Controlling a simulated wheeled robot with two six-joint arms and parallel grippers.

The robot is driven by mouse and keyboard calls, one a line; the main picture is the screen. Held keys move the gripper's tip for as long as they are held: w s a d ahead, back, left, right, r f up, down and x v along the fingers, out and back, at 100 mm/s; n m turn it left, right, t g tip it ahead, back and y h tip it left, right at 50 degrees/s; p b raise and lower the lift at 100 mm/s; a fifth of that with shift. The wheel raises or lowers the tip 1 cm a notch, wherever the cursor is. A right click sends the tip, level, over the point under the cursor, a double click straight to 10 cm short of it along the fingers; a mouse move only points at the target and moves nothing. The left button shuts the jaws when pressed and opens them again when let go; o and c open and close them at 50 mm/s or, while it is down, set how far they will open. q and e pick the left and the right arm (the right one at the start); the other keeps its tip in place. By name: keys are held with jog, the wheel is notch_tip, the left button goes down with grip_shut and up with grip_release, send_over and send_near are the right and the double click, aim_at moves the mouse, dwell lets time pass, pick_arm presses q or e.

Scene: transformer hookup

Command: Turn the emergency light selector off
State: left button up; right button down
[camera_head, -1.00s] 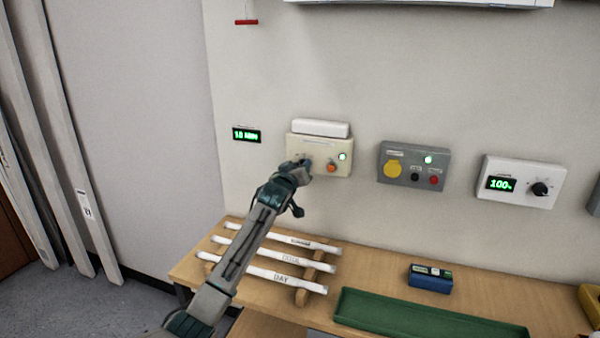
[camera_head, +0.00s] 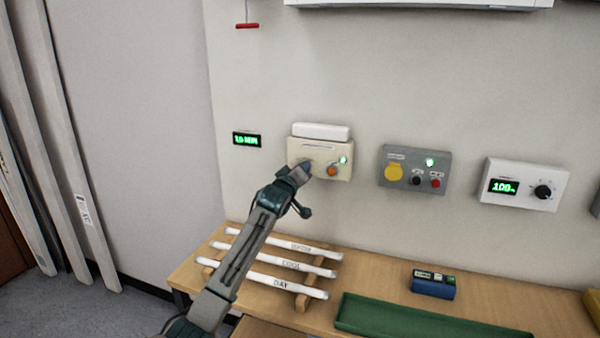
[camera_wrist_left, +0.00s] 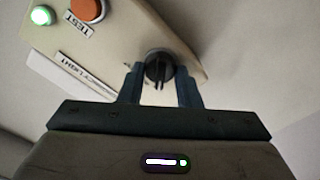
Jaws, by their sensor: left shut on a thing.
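The emergency light box (camera_head: 340,150) is a cream panel on the wall, with a white lamp on top. It bears an orange test button (camera_head: 332,170) and a lit green indicator (camera_head: 343,160). Its dark round selector knob (camera_wrist_left: 158,66) shows in the left wrist view, between the fingers of my left gripper (camera_wrist_left: 160,88). The fingers are shut on the knob. In the head view my left gripper (camera_head: 304,168) reaches the lower left of the box and hides the knob. My right gripper is in neither view.
A grey box (camera_head: 414,168) with a yellow socket and a white dimmer box (camera_head: 524,184) reading 100 are on the wall to the right. Below is a wooden bench with labelled tubes on a rack (camera_head: 303,302), a green tray (camera_head: 420,324) and a blue device (camera_head: 433,286).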

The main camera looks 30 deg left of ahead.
pick_arm(q)
jog(key=o, duration=0.9)
jog(key=shift+o, duration=0.3)
jog(key=shift+s, duration=0.1)
jog(key=b+v, duration=0.3)
jog(key=v, duration=0.7)
jog(key=shift+s, duration=0.25)
jog(key=shift+d, duration=0.1)
